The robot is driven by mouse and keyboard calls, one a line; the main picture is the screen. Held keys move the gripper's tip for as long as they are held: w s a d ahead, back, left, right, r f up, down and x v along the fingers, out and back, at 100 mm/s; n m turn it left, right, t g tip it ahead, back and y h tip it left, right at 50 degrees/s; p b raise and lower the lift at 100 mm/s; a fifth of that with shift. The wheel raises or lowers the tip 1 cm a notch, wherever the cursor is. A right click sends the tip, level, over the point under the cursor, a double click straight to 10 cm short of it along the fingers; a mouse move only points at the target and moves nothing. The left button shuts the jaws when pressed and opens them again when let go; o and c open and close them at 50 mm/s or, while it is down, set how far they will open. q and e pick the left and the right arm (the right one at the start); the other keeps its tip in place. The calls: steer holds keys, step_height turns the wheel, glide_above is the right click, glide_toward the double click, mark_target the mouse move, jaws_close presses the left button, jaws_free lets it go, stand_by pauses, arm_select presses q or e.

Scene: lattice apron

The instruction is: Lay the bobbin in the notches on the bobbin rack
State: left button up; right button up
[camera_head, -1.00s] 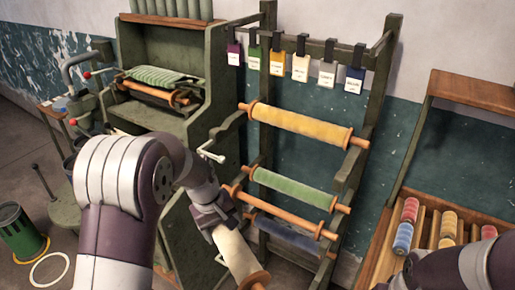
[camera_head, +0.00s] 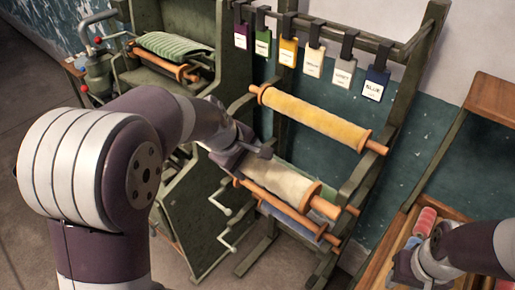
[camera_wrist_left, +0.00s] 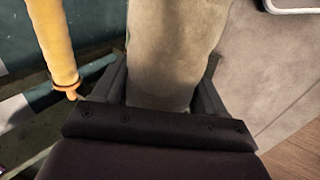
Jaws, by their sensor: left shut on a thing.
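My left gripper (camera_head: 243,152) is shut on the cream bobbin (camera_head: 284,181), which has an orange wooden end at its lower right. In the left wrist view the cream bobbin (camera_wrist_left: 172,55) fills the space between the fingers. The bobbin is tilted down to the right, in front of the middle of the green bobbin rack (camera_head: 402,95). I cannot tell whether it touches the notches. A yellow bobbin (camera_head: 315,121) lies across the rack above it. A blue bobbin (camera_head: 298,223) lies below. The green bobbin is mostly hidden. My right gripper (camera_head: 408,268) is at the lower right; its jaws are unclear.
Several labelled colour tags (camera_head: 313,62) hang from the rack's top bar. A green machine (camera_head: 180,50) with a striped roll stands to the left. A wooden shelf with coloured spools (camera_head: 425,220) is at the right, near my right arm.

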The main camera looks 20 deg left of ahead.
arm_select(q)
steer(key=shift+r, duration=0.25)
steer(key=shift+w+d+p, duration=0.1)
steer(key=shift+d+p, duration=0.05)
steer(key=shift+p, duration=0.15)
steer(key=w+d+p, duration=0.2)
steer(key=w+p, duration=0.1)
steer(key=w, duration=0.4)
steer(key=w+d+f+p, duration=0.1)
steer(key=w+d+p, duration=0.2)
steer(key=w, duration=0.4)
steer(key=shift+w+f, duration=0.2)
steer(key=shift+f, duration=0.05)
arm_select(e)
step_height(320, 180, up, 7)
steer(key=shift+s, duration=0.2)
arm_select(q)
steer(key=shift+d, duration=0.1)
steer(key=shift+s, duration=0.1)
arm_select(e)
steer(key=shift+r, duration=0.15)
arm_select(q)
steer(key=shift+f+b, duration=0.85)
steer(key=shift+f, duration=0.5)
arm_select(e)
steer(key=shift+f, duration=1.1)
